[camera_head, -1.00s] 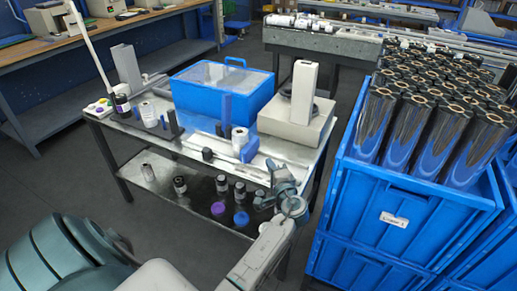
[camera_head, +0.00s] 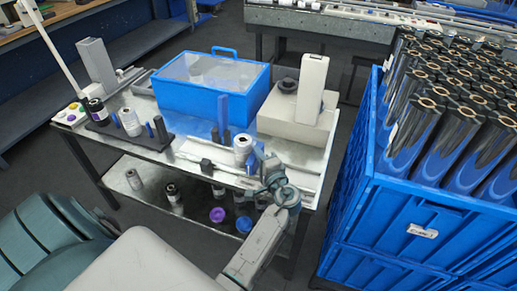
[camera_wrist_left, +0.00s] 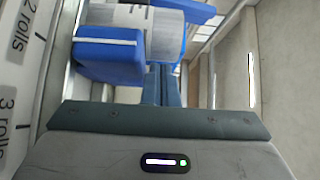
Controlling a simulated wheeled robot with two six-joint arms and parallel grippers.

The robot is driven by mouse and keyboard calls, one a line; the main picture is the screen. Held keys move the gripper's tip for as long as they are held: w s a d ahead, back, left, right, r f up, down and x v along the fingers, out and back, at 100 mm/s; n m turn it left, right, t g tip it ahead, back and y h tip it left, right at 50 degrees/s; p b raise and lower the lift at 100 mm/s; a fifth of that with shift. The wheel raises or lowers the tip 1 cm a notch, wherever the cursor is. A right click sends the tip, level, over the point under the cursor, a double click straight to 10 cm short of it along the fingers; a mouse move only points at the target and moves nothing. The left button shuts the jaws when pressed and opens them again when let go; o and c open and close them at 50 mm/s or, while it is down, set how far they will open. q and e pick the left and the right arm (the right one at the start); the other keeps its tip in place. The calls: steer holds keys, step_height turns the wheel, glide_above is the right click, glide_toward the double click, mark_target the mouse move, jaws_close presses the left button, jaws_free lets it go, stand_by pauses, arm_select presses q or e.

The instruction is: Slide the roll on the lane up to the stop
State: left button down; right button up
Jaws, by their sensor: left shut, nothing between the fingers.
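The white roll (camera_head: 242,147) stands upright on the pale lane (camera_head: 203,153) at the front of the metal table. A blue block (camera_head: 258,151) is beside it on the right. In the left wrist view the white roll (camera_wrist_left: 166,36) is partly hidden behind the blue block (camera_wrist_left: 108,57). My left gripper (camera_head: 262,163) is shut and empty, low over the lane's front edge. Its teal fingers (camera_wrist_left: 160,84) are together, close to the block and the roll; whether they touch is unclear. I cannot tell which part is the stop. My right gripper is not in view.
A blue bin with a clear lid (camera_head: 210,80) and a pale machine (camera_head: 298,110) stand behind the lane. Upright blue posts (camera_head: 222,112) are close by. Several bottles stand on the shelf below. A blue crate of dark rolls (camera_head: 385,215) is at the right.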

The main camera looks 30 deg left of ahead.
mark_target(243, 151)
arm_select(q)
steer(key=shift+s+a, duration=0.1)
steer(key=shift+a, duration=0.05)
steer(key=shift+w+a+f, duration=0.1)
steer(key=shift+w, duration=0.1)
steer(key=shift+s, duration=0.1)
steer(key=shift+s+a, duration=0.2)
steer(key=shift+a, duration=0.65)
